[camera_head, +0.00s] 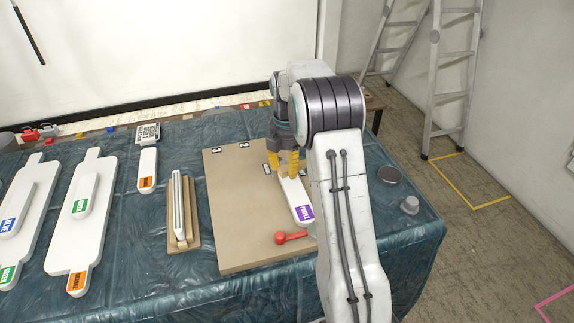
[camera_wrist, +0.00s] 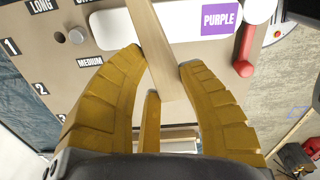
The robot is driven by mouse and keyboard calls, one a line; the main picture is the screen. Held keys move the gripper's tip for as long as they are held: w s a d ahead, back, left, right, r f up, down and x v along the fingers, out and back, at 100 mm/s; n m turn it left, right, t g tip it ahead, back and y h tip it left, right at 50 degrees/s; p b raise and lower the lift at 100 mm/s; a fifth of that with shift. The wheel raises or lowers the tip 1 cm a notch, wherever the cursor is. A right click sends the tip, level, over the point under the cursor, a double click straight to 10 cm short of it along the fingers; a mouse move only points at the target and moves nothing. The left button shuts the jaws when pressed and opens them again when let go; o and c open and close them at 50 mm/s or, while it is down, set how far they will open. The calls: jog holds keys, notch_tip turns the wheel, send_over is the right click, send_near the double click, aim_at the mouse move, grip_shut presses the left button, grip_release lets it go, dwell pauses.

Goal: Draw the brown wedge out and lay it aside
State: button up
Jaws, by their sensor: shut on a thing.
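The brown wedge (camera_wrist: 160,48) is a plain wooden bar in the wrist view, held between my yellow fingers. My gripper (camera_wrist: 162,62) is shut on it; it also shows in the head view (camera_head: 283,165), low over the tan board (camera_head: 232,210). The wedge crosses in front of a white piece with a PURPLE label (camera_wrist: 216,20), which lies on the board; its label end also shows in the head view (camera_head: 302,212). Whether the wedge touches the piece or board I cannot tell. In the head view my gripper and arm hide the wedge.
A red lever (camera_head: 290,237) sits on the board near the white piece. Left of the board is a wooden tray (camera_head: 193,238) with a white bar. White labelled plates (camera_head: 83,225) lie farther left. A dark disc (camera_head: 390,175) and grey knob (camera_head: 409,205) are at right.

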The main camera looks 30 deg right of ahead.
grip_shut()
jog(key=shift+a, duration=0.2)
jog(key=shift+a, duration=0.35)
jog(key=shift+w+a+r, duration=0.1)
jog(key=shift+w+a, duration=0.05)
jog(key=shift+a, duration=2.8)
jog(key=shift+r, duration=0.2)
jog(key=shift+r+p, duration=2.2)
jog(key=shift+r, duration=0.15)
